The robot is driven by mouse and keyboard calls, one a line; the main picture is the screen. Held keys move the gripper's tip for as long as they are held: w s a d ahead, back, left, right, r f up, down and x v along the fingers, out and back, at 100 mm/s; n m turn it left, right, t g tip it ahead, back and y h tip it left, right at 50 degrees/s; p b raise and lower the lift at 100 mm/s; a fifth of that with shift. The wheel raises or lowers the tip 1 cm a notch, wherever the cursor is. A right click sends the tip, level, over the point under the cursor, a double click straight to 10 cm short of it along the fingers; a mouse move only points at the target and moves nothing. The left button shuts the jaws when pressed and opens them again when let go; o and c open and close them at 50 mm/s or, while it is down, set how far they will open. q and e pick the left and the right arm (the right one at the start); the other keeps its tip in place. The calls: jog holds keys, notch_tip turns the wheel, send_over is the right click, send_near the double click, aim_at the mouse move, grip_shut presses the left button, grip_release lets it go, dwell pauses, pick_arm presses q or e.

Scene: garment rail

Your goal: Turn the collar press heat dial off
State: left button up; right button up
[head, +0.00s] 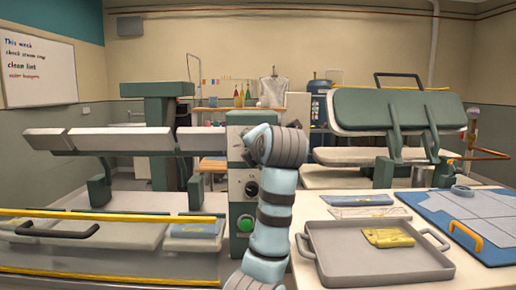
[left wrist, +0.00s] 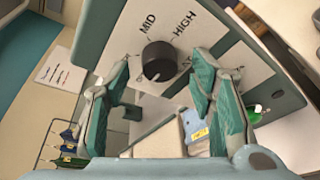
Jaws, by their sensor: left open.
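The heat dial is a round black knob (left wrist: 158,61) on a pale panel (left wrist: 205,38) marked MID and HIGH in the left wrist view. Other lettering beside the knob is partly covered, and I cannot tell which mark the knob points to. My left gripper (left wrist: 164,78) is open and faces the panel, with its green-padded fingers on either side of the knob in the picture. I see no contact with it. In the head view a black knob (head: 251,188) shows on the front of the green press column (head: 242,212).
A long pale press arm (head: 90,139) reaches left of the column. A grey tray (head: 360,272) holding a yellow packet (head: 388,238) stands on the table at right, beside a blue mat (head: 465,215). A green-padded press (head: 395,110) stands behind.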

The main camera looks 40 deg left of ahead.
pick_arm(q)
jog(key=v, duration=1)
jog(key=shift+s+d, duration=0.3)
